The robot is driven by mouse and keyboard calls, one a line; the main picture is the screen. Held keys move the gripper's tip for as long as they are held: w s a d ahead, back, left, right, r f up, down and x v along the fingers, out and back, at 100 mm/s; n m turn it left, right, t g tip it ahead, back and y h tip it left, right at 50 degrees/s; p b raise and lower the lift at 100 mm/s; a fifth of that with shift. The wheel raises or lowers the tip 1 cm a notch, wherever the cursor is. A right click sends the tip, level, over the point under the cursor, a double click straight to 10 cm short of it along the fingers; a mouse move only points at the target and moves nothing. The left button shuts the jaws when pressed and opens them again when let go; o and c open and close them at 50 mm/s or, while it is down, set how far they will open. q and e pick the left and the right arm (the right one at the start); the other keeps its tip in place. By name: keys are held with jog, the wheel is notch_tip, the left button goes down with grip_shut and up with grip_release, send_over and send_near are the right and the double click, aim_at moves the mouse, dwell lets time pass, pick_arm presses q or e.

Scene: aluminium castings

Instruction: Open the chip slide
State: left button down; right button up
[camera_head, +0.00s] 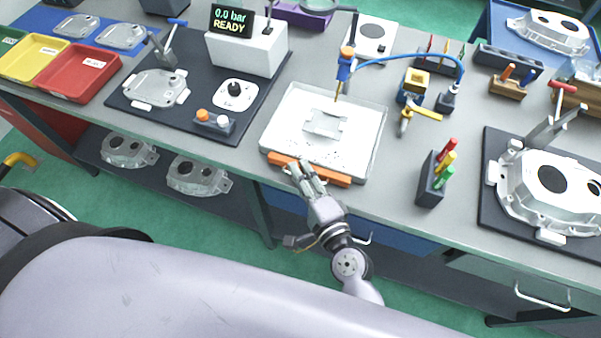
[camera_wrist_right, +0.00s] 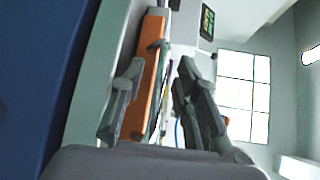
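The chip slide has an orange front bar (camera_head: 330,177) along the near edge of a white tray (camera_head: 372,165). The tray lies on the bench with a small metal plate (camera_head: 325,123) and dark chips in it. My right gripper (camera_head: 300,170) is at the left part of the orange bar. In the right wrist view, its fingers (camera_wrist_right: 160,100) are spread apart, with the orange bar (camera_wrist_right: 150,75) between them, nearer the left finger. I cannot tell whether a finger touches it. My left gripper is not in view.
A dark holder with coloured handles (camera_head: 432,185) stands to the right, near the bench edge. A dark mat with a casting (camera_head: 155,88) lies to the left. Open floor (camera_head: 110,195) is in front.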

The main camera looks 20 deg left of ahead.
jog(key=shift+w+a, duration=0.1)
grip_shut()
dwell(0.4)
jog(key=shift+f, duration=0.1)
dwell(0.4)
